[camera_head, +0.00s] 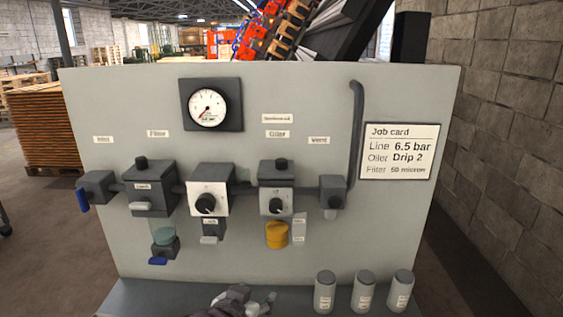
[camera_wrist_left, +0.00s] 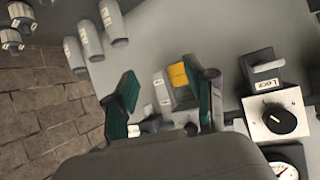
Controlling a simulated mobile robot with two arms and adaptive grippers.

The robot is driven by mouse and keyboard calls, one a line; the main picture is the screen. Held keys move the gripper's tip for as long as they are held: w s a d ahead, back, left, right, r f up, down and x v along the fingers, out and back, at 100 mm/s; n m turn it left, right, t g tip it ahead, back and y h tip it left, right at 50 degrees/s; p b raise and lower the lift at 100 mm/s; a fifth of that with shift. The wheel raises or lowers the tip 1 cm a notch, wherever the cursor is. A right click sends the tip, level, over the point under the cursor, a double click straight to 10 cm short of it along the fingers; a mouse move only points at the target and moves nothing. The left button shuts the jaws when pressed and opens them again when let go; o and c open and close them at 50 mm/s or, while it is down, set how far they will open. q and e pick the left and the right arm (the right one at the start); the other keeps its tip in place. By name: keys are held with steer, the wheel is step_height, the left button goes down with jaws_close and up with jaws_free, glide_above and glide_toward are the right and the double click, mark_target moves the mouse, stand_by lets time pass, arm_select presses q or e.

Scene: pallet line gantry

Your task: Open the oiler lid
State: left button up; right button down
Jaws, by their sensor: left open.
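The oiler (camera_head: 277,188) is a grey block with a dark dial on its front, mounted on the upright panel. Its dark cap (camera_head: 281,164) sits on top and looks closed; I cannot tell which part is the lid. A yellow bowl (camera_head: 277,236) hangs below, and it also shows in the left wrist view (camera_wrist_left: 178,75). My left gripper (camera_head: 244,298) is low in front of the panel, below the yellow bowl. In the left wrist view its green-padded fingers (camera_wrist_left: 163,97) are apart, with nothing held between them. The gripper hides part of the oiler there. My right gripper is not in view.
The white-faced regulator (camera_head: 210,190) is left of the oiler, and the vent block (camera_head: 332,191) is right. A gauge (camera_head: 208,107) is above. Several grey canisters (camera_head: 363,292) stand on the bench ledge (camera_head: 150,300) at the right. A job card (camera_head: 399,151) is on the panel.

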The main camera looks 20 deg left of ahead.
mark_target(280, 164)
arm_select(q)
steer(key=w+r+n+t, duration=0.1)
steer(key=w+r+t, duration=0.2)
steer(key=r, duration=0.7)
steer(key=w+r+t, duration=0.3)
steer(key=w+r, duration=0.1)
steer(key=r, duration=0.7)
steer(key=w+p, duration=0.1)
steer(key=w, duration=0.3)
steer(key=w+p, duration=0.2)
steer(key=w, duration=0.2)
steer(key=w+p, duration=0.1)
steer(key=w, duration=0.3)
steer(key=shift+w+a+f+p, duration=0.1)
steer(key=shift+w+a+p, duration=0.15)
steer(key=shift+w+p, duration=0.1)
steer(key=shift+w+f, duration=0.1)
steer(key=shift+w, duration=0.25)
jaws_close()
